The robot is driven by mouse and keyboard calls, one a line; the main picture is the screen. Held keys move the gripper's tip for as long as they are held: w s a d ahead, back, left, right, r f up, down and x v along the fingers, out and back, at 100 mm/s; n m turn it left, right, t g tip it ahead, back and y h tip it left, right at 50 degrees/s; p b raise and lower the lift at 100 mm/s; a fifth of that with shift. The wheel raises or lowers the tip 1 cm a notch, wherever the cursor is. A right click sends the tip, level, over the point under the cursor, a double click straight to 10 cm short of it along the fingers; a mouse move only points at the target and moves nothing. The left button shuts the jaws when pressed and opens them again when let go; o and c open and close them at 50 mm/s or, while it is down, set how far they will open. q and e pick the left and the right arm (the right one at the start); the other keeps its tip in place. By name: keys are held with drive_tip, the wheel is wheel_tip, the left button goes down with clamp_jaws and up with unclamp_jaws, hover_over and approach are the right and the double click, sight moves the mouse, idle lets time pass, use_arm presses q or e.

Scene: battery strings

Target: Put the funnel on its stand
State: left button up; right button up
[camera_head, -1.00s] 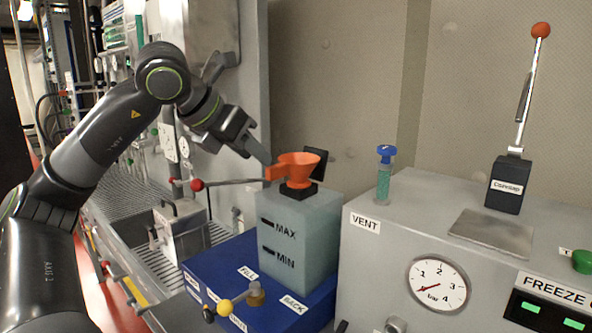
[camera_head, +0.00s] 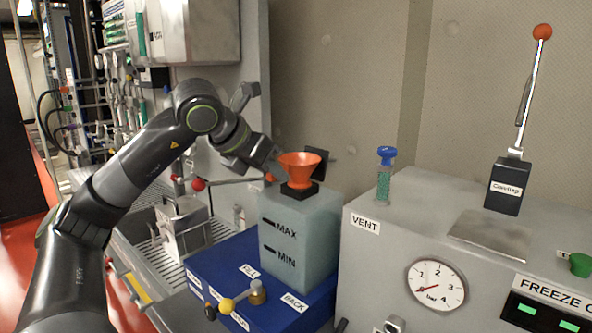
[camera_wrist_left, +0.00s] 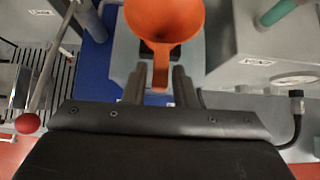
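The orange funnel (camera_head: 299,166) sits upright over the black collar (camera_head: 299,190) on top of the translucent tank marked MAX and MIN. Its handle points left toward my left gripper (camera_head: 276,163). In the left wrist view the funnel (camera_wrist_left: 165,18) is at the top, and its handle (camera_wrist_left: 161,68) reaches between the fingers of the left gripper (camera_wrist_left: 160,86). The fingers look apart, with a gap on each side of the handle. I cannot clearly identify the funnel's stand. My right gripper is not in view.
A black lid (camera_head: 318,160) stands open behind the funnel. A red-balled lever (camera_head: 199,184) is left of it. The grey machine (camera_head: 385,235) with gauge and blue-capped tube (camera_head: 384,175) is at right.

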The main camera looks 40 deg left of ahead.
use_arm(q)
clamp_jaws()
drive_tip(key=shift+r, duration=0.15)
drive_tip(key=shift+r+p, duration=1.9)
drive_tip(key=shift+f, duration=0.1)
